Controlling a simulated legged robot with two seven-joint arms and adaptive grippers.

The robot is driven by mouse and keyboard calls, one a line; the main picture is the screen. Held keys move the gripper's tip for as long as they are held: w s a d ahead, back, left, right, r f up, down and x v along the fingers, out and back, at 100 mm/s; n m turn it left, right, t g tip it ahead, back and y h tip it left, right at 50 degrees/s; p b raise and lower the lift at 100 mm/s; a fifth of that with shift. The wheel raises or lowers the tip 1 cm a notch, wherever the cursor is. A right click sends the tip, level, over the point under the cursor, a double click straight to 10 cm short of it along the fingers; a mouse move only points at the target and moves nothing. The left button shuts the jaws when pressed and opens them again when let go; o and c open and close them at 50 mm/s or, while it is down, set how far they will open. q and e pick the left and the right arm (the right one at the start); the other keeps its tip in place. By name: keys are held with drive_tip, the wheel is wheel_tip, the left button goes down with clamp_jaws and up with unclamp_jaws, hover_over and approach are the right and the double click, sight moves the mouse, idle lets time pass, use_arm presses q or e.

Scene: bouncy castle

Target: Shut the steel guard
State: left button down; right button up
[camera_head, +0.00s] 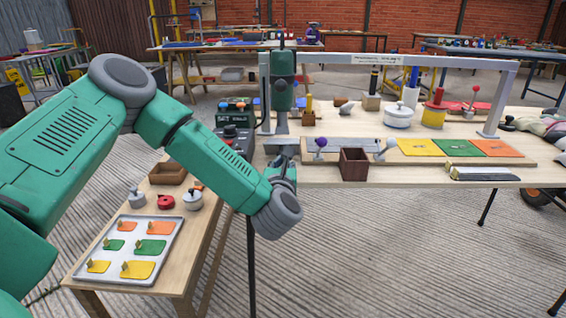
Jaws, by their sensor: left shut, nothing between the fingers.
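A flat grey steel plate (345,144) lies on the wooden board at the table's left part; I cannot tell for sure that it is the steel guard. A purple-knobbed lever (320,147) and a pale-knobbed lever (386,148) stand at its front, with a brown open box (354,164) between them. A green press (283,86) on a grey stand rises behind the table's left end. My left gripper (284,165) is shut and empty at the table's front left edge, left of the plate and the purple knob. Its fingertips are small and partly hidden. My right gripper is out of view.
A grey frame (390,60) spans the table.

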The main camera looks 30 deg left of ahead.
sight(281, 145)
use_arm(q)
drive_tip(key=shift+a+r+p, duration=0.15)
drive_tip(key=shift+a+p, duration=0.25)
drive_tip(key=shift+a, duration=0.05)
drive_tip(key=shift+r+g+h+p, duration=0.3)
drive_tip(key=shift+r+g+p, duration=0.15)
drive_tip(key=shift+g+p, duration=0.2)
drive_tip(key=r+g+p, duration=0.1)
drive_tip(key=p, duration=0.1)
drive_tip(key=w+r+g+h+p, duration=0.1)
drive_tip(key=p, duration=0.2)
drive_tip(key=w+a+r+g+h+p, duration=0.1)
drive_tip(key=r+p, duration=0.1)
drive_tip(key=p, duration=0.1)
drive_tip(key=shift+g, duration=0.35)
drive_tip(key=shift+w+a+r+g+h+p, duration=0.25)
drive_tip(key=shift+g+h+p, duration=0.25)
drive_tip(key=shift+p, duration=0.25)
drive_tip(key=shift+w+a+r, duration=0.25)
drive_tip(key=shift+w+a, duration=0.05)
drive_tip(key=shift+w, duration=0.4)
drive_tip(key=shift+w+r, duration=0.1)
drive_tip(key=shift+r, duration=0.05)
